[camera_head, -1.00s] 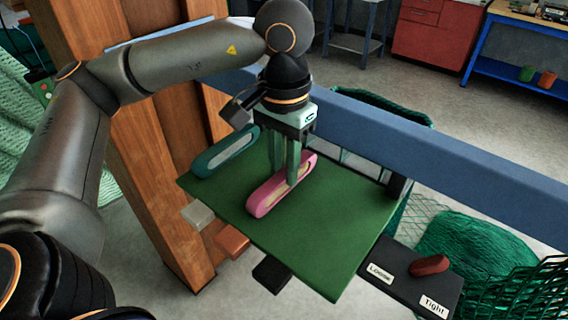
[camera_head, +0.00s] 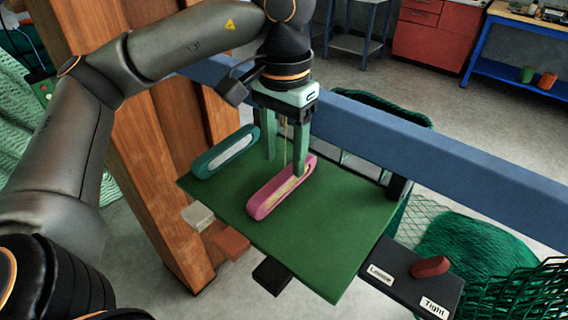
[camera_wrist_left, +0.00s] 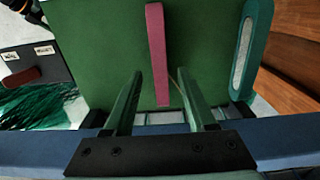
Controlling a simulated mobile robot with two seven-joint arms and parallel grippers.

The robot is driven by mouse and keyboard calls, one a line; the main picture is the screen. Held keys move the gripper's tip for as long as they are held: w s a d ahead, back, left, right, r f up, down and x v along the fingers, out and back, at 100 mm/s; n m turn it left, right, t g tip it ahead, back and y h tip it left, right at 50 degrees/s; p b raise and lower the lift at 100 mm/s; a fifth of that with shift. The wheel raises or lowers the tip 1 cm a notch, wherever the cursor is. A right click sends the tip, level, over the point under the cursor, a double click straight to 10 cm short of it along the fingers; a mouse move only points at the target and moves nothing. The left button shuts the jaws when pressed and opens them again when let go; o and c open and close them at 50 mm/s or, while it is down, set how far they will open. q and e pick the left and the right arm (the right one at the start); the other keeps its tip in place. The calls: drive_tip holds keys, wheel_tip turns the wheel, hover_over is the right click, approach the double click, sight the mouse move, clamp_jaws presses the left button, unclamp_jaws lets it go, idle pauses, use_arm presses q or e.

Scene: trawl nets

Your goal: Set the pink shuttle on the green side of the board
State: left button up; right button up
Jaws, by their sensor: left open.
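The pink shuttle (camera_head: 265,201) lies flat on the green top of the board (camera_head: 330,225) in the head view. In the left wrist view the pink shuttle (camera_wrist_left: 156,50) shows as a narrow strip on the green board (camera_wrist_left: 100,45). My left gripper (camera_head: 284,168) is open and points down over the far end of the shuttle. Its fingers (camera_wrist_left: 160,80) stand apart on either side of that end in the wrist view, with gaps between. A thin pale line shows between the fingers. My right gripper is not in view.
A teal shuttle (camera_head: 225,153) lies at the board's left edge, beside a wooden post (camera_head: 165,150). A blue beam (camera_head: 430,150) runs behind the board. A dark box (camera_head: 400,285) labelled Loose and Tight with a red knob (camera_head: 430,266) sits at right.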

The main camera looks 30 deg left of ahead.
sight(284, 175)
use_arm(q)
wheel_tip(284, 175, up, 9)
drive_tip(key=p, duration=0.2)
drive_tip(key=shift+f, duration=0.1)
idle(2.3)
